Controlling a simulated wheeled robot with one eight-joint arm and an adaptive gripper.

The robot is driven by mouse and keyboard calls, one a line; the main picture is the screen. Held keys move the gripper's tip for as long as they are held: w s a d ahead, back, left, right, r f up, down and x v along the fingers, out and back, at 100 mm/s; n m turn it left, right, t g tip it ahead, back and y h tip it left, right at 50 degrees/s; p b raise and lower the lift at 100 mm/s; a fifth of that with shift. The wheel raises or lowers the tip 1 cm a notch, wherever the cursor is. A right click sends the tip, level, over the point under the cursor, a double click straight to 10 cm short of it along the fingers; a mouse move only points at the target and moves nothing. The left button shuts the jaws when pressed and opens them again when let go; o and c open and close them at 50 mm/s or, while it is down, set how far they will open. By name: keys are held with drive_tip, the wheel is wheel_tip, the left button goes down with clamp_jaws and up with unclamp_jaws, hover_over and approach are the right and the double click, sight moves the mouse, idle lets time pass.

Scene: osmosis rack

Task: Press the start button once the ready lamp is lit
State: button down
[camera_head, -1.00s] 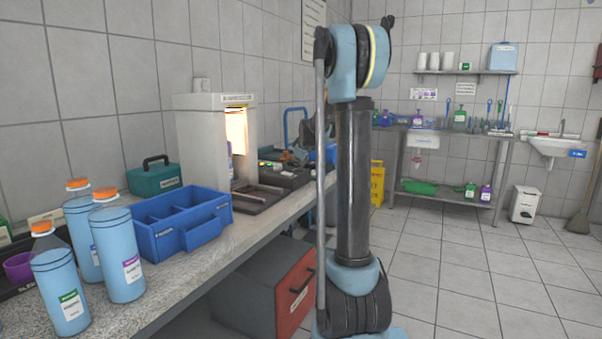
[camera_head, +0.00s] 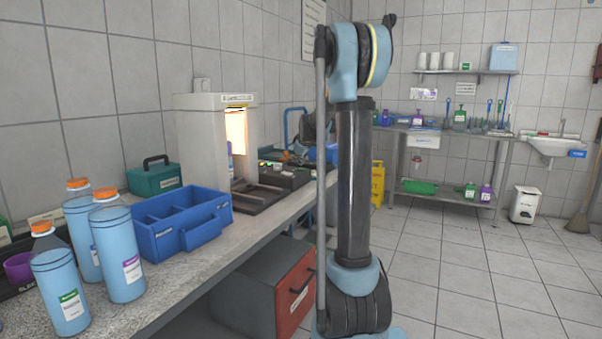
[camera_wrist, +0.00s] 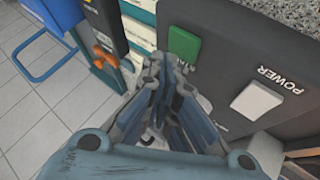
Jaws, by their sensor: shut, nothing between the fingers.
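In the wrist view a dark control panel (camera_wrist: 225,60) carries a green square button (camera_wrist: 184,45) and a white square button (camera_wrist: 257,100) beside the word POWER. My gripper (camera_wrist: 168,68) is shut and empty, with its fingertips close below the green button in the picture; I see no clear contact. The fingers cover part of the panel, and a pale spot (camera_wrist: 205,103) shows partly behind them. In the head view the dark control box (camera_head: 287,177) sits at the bench's far end, with small coloured spots (camera_head: 265,163) on it. I cannot tell which is the ready lamp or whether it is lit.
A white cabinet (camera_head: 203,140) with a bright opening stands left of the control box. A blue divided tray (camera_head: 175,243), a green case (camera_head: 154,179) and orange-capped bottles (camera_head: 121,265) stand nearer on the bench. A blue trolley (camera_wrist: 45,70) is on the floor beyond the bench.

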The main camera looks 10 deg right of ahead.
drive_tip(key=shift+r, duration=2.5)
drive_tip(key=shift+s, duration=0.1)
drive_tip(key=m+g, duration=0.1)
drive_tip(key=m, duration=0.1)
approach(299, 169)
drive_tip(key=s, duration=0.5)
drive_tip(key=s+f+m+g, duration=0.1)
drive_tip(key=s+f, duration=0.1)
drive_tip(key=s, duration=0.6)
drive_tip(key=s+f+m+g, duration=0.1)
drive_tip(key=s+f+m, duration=0.15)
drive_tip(key=s, duration=0.55)
drive_tip(key=s+f+m+g, duration=0.1)
drive_tip(key=s+f, duration=0.4)
drive_tip(key=s, duration=0.4)
drive_tip(key=s+f+m+g, duration=0.1)
drive_tip(key=s+f+m, duration=0.1)
drive_tip(key=s+f, duration=0.4)
drive_tip(key=s+f+m+g+h, duration=0.1)
drive_tip(key=s+f, duration=0.5)
drive_tip(key=s, duration=0.7)
drive_tip(key=shift+d+f+g, duration=0.2)
drive_tip(key=shift+f+g, duration=0.05)
drive_tip(key=shift+g, duration=0.25)
drive_tip(key=shift+m, duration=0.25)
drive_tip(key=shift+w+f, duration=0.2)
drive_tip(key=shift+w, duration=0.15)
